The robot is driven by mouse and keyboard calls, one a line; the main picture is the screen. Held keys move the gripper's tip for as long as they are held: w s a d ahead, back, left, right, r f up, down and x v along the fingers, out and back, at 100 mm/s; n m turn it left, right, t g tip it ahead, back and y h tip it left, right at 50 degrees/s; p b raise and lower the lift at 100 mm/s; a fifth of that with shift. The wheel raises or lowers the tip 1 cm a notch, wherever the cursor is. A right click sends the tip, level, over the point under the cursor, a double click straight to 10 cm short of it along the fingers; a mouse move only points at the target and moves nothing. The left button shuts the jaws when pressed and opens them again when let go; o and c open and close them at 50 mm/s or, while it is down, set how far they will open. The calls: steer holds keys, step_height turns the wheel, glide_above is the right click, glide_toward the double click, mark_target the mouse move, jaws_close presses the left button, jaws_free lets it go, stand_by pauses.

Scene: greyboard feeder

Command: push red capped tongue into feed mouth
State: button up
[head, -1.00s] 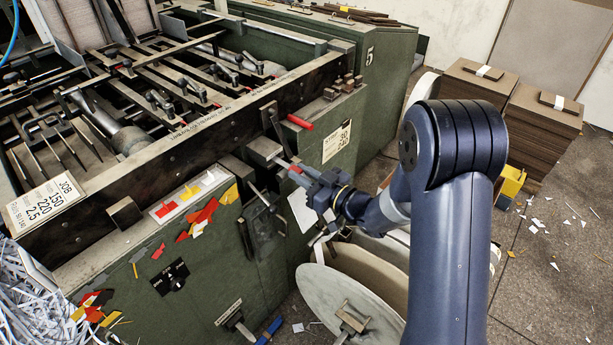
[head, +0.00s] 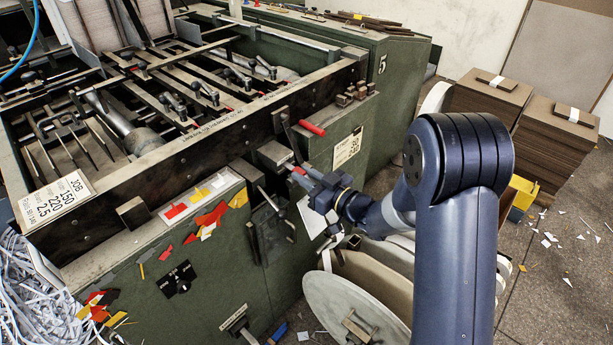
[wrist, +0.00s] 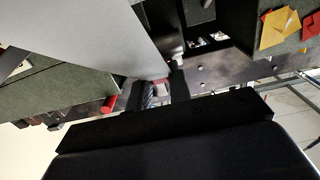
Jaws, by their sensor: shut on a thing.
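My gripper (head: 308,181) is shut on the red capped tongue, just in front of the green machine. The red cap (head: 298,171) shows at the fingertips, and a short pale length of tongue (head: 287,164) runs from it toward the grey block at the feed mouth (head: 272,152). The tongue's far end is hidden at the block; how deep it sits I cannot tell. In the wrist view, the two dark fingers (wrist: 161,90) stand either side of a small reddish piece (wrist: 160,82).
A red-handled lever (head: 312,128) sticks out above and right of the mouth. A dark lever with a knob (head: 281,214) is below it. Large round discs (head: 335,305) stand below my arm. Board stacks (head: 490,100) stand at the right.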

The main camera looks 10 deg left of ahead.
steer(key=shift+x, duration=0.9)
stand_by(0.3)
steer(key=o, duration=1)
steer(key=shift+c, duration=0.2)
steer(key=b+v, duration=0.1)
steer(key=v, duration=0.9)
steer(key=shift+s+d, duration=0.2)
steer(key=shift+d, duration=0.15)
